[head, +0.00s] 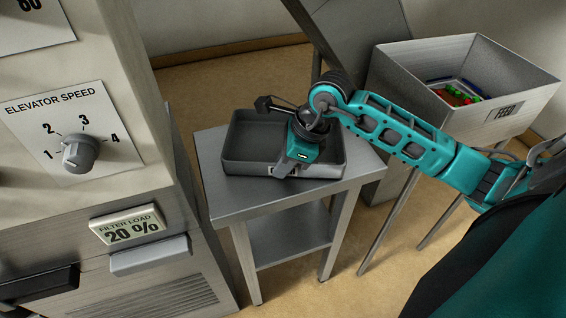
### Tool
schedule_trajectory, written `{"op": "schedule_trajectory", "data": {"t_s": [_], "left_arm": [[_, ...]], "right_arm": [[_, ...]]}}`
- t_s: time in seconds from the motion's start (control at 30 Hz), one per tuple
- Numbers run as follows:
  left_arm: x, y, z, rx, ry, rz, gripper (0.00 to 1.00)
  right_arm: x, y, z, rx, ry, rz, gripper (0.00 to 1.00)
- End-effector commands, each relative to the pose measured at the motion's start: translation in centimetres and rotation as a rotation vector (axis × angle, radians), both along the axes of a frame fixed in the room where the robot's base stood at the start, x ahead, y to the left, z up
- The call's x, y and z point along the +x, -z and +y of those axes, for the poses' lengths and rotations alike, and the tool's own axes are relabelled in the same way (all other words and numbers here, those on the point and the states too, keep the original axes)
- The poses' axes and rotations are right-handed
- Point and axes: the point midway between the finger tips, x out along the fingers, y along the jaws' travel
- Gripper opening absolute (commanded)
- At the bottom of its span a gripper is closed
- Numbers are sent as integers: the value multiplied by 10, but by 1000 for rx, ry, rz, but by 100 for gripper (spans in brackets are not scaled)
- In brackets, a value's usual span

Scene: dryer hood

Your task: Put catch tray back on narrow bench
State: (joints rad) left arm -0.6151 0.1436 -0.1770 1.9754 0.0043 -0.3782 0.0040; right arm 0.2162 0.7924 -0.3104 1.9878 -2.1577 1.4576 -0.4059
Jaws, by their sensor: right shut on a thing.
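The catch tray (240,150) is a dark grey shallow rectangular tray with raised walls. It is at the top of the narrow metal bench (235,200), over the bench top, and looks level. I cannot tell whether its base fully touches the bench. My right gripper (284,171) comes in from the right and is shut on the near wall of the tray. The gripper and wrist hide part of the tray's inside and near wall. My left gripper is not in view.
A beige machine with an elevator speed knob (80,152) and a filter load display (128,224) stands close on the left. A metal feed bin (460,70) on legs stands at the right. The bench has a lower shelf (290,238).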

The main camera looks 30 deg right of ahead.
Motion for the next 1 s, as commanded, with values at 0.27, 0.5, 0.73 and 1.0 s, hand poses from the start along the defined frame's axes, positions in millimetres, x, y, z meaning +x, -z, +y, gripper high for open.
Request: {"op": "schedule_trajectory", "data": {"t_s": [0.27,0.5,0.73,1.0], "left_arm": [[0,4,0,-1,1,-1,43],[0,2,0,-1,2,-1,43],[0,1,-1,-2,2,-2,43],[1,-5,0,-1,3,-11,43]], "right_arm": [[1,3,0,0,-1,-5,0],[0,2,0,0,-1,-2,32],[0,2,0,1,-1,-1,35],[-4,-20,-7,-3,0,-6,35]]}}
